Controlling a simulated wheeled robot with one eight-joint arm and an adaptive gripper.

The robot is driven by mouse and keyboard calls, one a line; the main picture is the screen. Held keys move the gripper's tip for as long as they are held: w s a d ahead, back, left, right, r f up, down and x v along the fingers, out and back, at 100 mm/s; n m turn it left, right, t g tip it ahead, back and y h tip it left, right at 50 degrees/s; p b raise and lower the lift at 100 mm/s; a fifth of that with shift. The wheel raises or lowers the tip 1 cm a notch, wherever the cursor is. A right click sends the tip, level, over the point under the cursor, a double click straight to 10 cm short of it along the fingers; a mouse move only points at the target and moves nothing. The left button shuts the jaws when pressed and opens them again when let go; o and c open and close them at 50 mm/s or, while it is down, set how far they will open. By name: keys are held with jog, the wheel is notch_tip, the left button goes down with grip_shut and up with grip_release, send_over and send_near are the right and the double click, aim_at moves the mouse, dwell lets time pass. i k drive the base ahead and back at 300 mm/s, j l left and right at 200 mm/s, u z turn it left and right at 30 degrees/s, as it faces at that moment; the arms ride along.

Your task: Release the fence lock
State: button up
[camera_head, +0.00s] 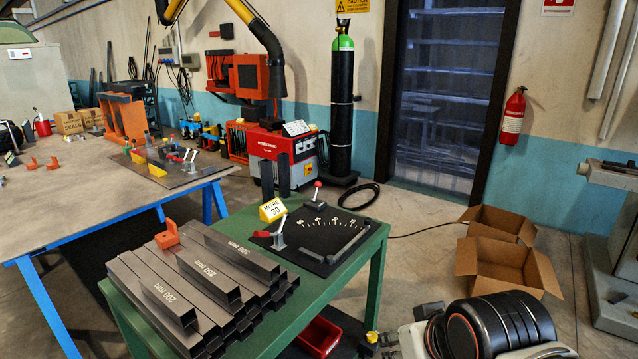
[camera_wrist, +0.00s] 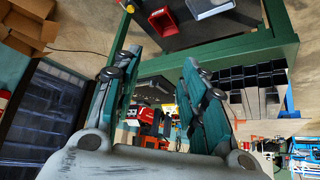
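A black plate (camera_head: 318,236) with a white angle scale lies on the green table (camera_head: 352,283). A red-handled clamp (camera_head: 277,236) stands at its left edge. A small dark block with a red-knobbed lever (camera_head: 317,186) sits at its far edge. A dark bar (camera_head: 347,242) lies across its right side. I cannot tell for sure which lever is the fence lock. My gripper (camera_wrist: 160,58) shows in the wrist view with its teal fingers apart and nothing between them. It is beside the green table frame.
Steel tubes (camera_head: 205,287) are stacked on the table's near left part, with an orange block (camera_head: 168,236) on them. A red tray (camera_head: 319,337) sits below the tabletop. Open cardboard boxes (camera_head: 505,268) stand right on the floor.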

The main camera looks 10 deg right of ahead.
aim_at(318, 185)
jog(key=i+l+u, duration=0.35)
jog(key=i+l, duration=1.05)
jog(key=i, duration=0.15)
